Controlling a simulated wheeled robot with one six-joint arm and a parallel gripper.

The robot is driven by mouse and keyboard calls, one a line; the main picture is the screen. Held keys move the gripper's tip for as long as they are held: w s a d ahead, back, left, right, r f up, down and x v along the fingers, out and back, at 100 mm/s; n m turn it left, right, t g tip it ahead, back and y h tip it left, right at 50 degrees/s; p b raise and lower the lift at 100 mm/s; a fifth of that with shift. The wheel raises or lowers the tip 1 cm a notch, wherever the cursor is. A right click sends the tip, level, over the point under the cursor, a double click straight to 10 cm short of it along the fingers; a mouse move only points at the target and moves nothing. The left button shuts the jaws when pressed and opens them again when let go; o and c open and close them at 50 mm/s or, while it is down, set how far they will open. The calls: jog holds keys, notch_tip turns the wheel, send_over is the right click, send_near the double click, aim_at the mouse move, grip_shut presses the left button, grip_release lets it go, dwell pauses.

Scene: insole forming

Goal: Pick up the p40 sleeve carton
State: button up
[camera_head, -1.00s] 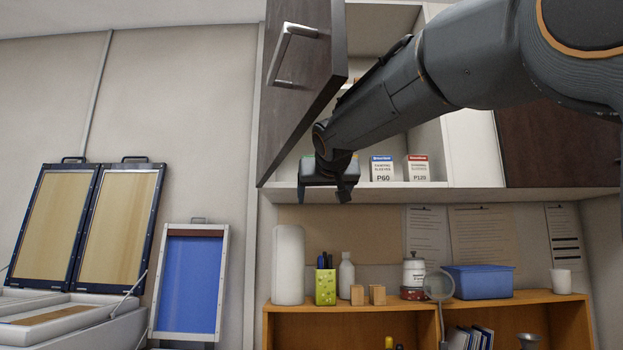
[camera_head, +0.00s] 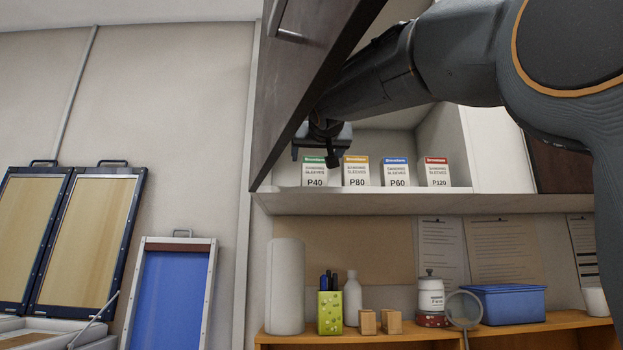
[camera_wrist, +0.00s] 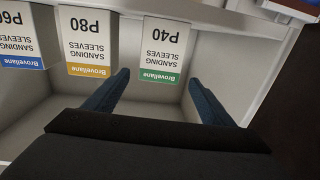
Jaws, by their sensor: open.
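The P40 sleeve carton (camera_head: 315,172) is a white box with a green band, at the left end of a row on the cabinet shelf. It also shows in the wrist view (camera_wrist: 164,45), upside down, ahead of and between my two fingers. My gripper (camera_head: 315,155) is open and empty, in front of and slightly above the P40 carton in the head view. Its blue fingers also show in the wrist view (camera_wrist: 155,90), apart from the carton.
The yellow-banded P80 carton (camera_head: 356,172), blue-banded P60 carton (camera_head: 396,173) and red-banded P120 carton (camera_head: 437,172) stand to the right on the shelf (camera_head: 400,203). The open dark cabinet door (camera_head: 290,80) is close to my arm at left. A lower orange shelf (camera_head: 400,332) holds several items.

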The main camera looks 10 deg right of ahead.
aim_at(315, 160)
jog(key=shift+w+d+p, duration=0.2)
jog(key=shift+w+p, duration=0.4)
jog(key=shift+w, duration=0.5)
jog(key=shift+w+d+p, duration=0.15)
jog(key=shift+w+p, duration=0.4)
jog(key=shift+w, duration=0.55)
jog(key=shift+w+d+p, duration=0.2)
jog(key=shift+w+p, duration=0.4)
jog(key=shift+w, duration=0.5)
jog(key=c, duration=1.2)
